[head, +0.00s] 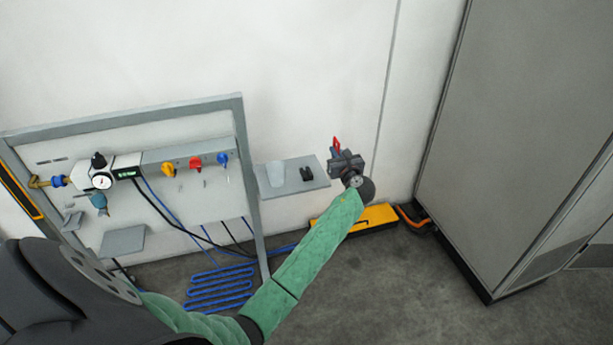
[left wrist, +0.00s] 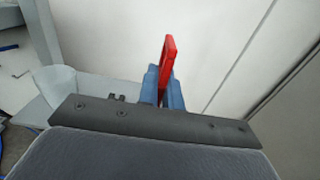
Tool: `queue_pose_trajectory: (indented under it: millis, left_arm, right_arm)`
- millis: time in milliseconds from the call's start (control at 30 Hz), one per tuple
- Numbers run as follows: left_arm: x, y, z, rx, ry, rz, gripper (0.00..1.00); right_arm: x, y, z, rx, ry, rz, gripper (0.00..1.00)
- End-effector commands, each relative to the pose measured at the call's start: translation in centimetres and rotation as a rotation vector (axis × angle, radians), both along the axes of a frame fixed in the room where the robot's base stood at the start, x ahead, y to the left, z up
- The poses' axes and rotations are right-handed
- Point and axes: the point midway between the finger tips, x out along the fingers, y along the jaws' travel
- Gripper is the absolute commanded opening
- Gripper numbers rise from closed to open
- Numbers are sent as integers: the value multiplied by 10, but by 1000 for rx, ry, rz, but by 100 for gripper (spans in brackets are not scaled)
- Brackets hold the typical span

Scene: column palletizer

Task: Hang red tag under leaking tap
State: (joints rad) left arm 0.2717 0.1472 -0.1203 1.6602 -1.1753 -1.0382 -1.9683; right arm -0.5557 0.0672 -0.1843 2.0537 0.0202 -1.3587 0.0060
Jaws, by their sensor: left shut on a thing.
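My left gripper (head: 336,152) is shut on a red tag (head: 336,141), held up to the right of the small grey shelf, in front of the white wall. In the left wrist view the red tag (left wrist: 168,62) stands upright between the blue fingers (left wrist: 163,88); its lower part is hidden by the gripper body. The panel on the left carries a manifold with three taps: a yellow tap (head: 168,169), a red tap (head: 195,164) and a blue tap (head: 222,159). Small hooks show below them. I cannot tell which tap leaks. My right gripper is not in view.
A grey shelf (head: 312,183) at the panel's right side holds a translucent cup (head: 276,174) and a small black item (head: 306,174). A gauge (head: 102,181) sits left on the manifold. A yellow floor unit (head: 372,219) and tall grey cabinet (head: 500,130) stand right.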

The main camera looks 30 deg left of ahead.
Motion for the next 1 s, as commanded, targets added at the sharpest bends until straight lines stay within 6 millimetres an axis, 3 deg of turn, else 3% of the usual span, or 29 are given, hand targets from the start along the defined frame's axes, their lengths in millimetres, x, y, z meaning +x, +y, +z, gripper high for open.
queue_pose_trajectory:
  millis: [300, 433, 600, 1000]
  left_arm:
    - [1, 1, 0, 1, 0, 4, 0]
    - [1, 10, -4, 3, 2, 4, 0]
    - [0, 40, -20, 4, 3, 5, 0]
    - [0, 107, -62, 3, 2, 3, 0]
  right_arm:
    - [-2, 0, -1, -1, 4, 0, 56]
    - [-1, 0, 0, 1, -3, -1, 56]
    - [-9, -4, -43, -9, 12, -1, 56]
    - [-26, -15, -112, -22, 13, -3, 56]
